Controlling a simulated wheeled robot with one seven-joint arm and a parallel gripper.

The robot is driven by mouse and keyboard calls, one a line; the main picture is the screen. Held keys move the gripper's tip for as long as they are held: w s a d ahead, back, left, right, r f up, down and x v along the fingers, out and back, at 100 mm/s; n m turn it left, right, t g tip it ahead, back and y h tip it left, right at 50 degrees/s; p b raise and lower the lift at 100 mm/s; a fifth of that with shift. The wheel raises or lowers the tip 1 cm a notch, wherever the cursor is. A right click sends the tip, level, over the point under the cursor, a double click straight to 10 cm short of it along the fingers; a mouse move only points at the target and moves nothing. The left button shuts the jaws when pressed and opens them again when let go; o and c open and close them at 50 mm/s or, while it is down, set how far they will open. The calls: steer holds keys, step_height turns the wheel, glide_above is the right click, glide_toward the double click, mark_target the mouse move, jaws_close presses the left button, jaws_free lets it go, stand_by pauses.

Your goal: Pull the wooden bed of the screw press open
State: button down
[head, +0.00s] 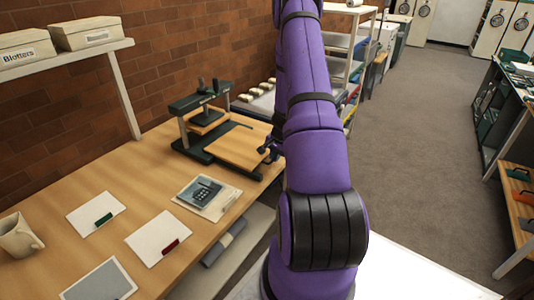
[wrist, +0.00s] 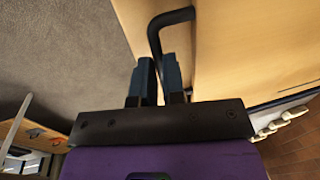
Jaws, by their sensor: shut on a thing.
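The screw press (head: 203,112) stands on the wooden table against the brick wall, with a dark green frame and a screw on top. Its flat wooden bed (head: 236,147) extends out of the frame toward the table's right edge. A black bar handle (wrist: 170,17) shows in the wrist view, beside pale wood. My gripper (wrist: 158,68) has its two blue-grey fingers closed around one leg of this handle. In the head view my gripper (head: 268,150) is at the bed's right end, partly hidden by my purple arm.
On the table (head: 150,150) lie a booklet (head: 207,193), cards with green and red labels, a grey sheet (head: 102,281) and a mug (head: 17,236). Archival boxes (head: 86,32) sit on a shelf above. The grey floor (head: 415,150) right of my arm is clear.

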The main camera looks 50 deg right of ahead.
steer(key=shift+s, duration=0.35)
steer(key=c, duration=1.2)
jaws_free()
steer(key=shift+r, duration=0.1)
step_height(320, 180, up, 10)
steer(key=s, duration=0.2)
steer(key=shift+d+r, duration=0.15)
steer(key=shift+r, duration=0.1)
